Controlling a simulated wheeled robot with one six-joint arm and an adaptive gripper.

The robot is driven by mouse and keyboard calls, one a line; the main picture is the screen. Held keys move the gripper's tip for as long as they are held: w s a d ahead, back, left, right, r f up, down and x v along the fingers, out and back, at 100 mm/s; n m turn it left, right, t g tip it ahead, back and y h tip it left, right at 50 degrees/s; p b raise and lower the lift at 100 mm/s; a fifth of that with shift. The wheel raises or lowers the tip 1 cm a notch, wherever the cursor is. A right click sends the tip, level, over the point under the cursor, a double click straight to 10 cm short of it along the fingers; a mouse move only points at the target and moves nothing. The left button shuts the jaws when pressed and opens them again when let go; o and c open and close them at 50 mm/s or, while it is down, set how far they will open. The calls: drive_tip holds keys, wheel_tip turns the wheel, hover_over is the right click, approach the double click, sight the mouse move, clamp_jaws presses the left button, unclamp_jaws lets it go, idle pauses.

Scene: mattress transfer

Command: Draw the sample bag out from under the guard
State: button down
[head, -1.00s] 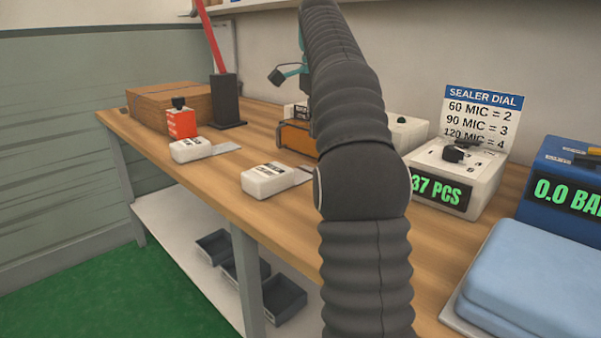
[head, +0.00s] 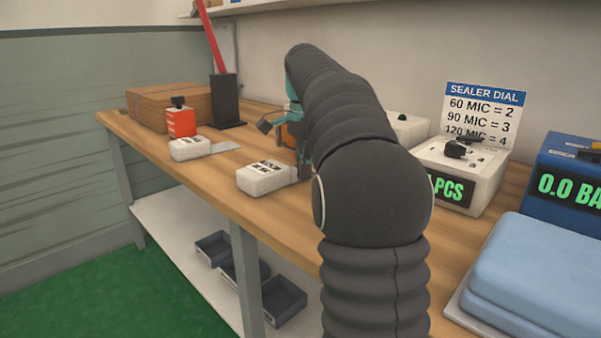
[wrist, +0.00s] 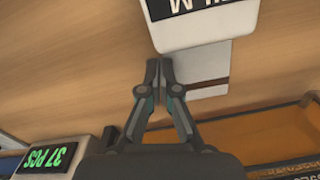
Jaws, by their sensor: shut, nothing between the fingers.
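A white block with a dark-printed label (head: 262,179) lies near the front edge of the bench. It also shows at the top of the wrist view (wrist: 192,32). A flat pale sheet with a brown stripe (wrist: 208,68) sticks out from under it; I cannot tell for sure that this is the sample bag under its guard. My gripper (wrist: 159,66) is shut and empty, its fingertips at the sheet's left edge, close to the block. In the head view my gripper (head: 303,165) is at the block's right end, partly hidden by my arm, which also covers the sheet.
A second white block (head: 188,149) with a flat sheet lies farther left. Behind are a red container (head: 181,122), a brown box (head: 160,107) and a black stand (head: 225,100). An orange device, mostly hidden, is behind my gripper. A white display unit (head: 462,175) and blue pad (head: 545,270) are right.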

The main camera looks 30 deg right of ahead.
sight(292, 183)
drive_tip(key=shift+a, duration=0.5)
drive_tip(key=shift+a+p, duration=0.45)
drive_tip(key=shift+a, duration=0.65)
drive_tip(key=d+p, duration=0.1)
drive_tip(key=d, duration=0.3)
drive_tip(key=shift+d, duration=0.2)
wheel_tip(292, 183, up, 10)
drive_tip(key=shift+a, duration=0.2)
